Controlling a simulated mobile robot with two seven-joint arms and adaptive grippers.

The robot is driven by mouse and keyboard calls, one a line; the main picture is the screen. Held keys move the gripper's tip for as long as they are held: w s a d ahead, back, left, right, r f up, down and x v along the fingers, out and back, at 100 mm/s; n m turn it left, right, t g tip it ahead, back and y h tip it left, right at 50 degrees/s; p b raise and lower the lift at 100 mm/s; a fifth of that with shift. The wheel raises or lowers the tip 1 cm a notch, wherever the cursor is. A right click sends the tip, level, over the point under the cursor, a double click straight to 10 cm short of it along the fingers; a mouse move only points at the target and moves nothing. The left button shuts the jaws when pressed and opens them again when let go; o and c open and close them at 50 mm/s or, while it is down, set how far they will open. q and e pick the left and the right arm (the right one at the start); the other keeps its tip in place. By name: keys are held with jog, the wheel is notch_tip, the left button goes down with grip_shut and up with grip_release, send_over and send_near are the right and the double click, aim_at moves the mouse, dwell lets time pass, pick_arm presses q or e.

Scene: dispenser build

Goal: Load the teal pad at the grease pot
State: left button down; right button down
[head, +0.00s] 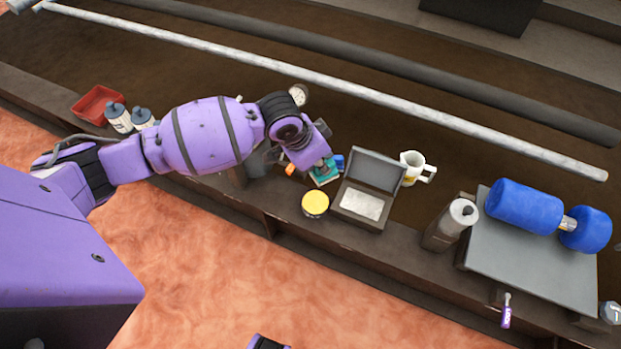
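My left gripper (318,161) reaches down over the shelf from the left, beside an open grey case. The teal pad (325,174) shows at its lower end, small and partly covered by the gripper. I cannot tell whether the fingers are shut on the pad or only over it. A round pot with a yellow top (315,203), likely the grease pot, stands just below the pad in the picture, apart from it.
The open case (375,171) holds a pale slab. Small blue (339,161) and orange (290,169) things flank the gripper. A red tray (97,103) and white bottles (119,119) are left.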

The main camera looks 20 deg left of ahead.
pick_arm(q)
jog(key=f+b, duration=0.2)
jog(key=f, duration=0.2)
jog(key=s+a+f+m+b, duration=0.1)
jog(key=f, duration=0.4)
jog(key=a+f+m+b, duration=0.1)
jog(key=f+b, duration=0.1)
jog(key=f, duration=0.2)
jog(key=shift+s+f+g+b, duration=0.15)
jog(key=shift+f+g+b, duration=0.15)
jog(key=shift+f+h, duration=0.1)
jog(key=shift+h, duration=0.2)
jog(key=shift+f, duration=0.2)
jog(key=shift+f+b, duration=0.2)
jog(key=shift+b, duration=0.1)
jog(key=shift+f, duration=0.1)
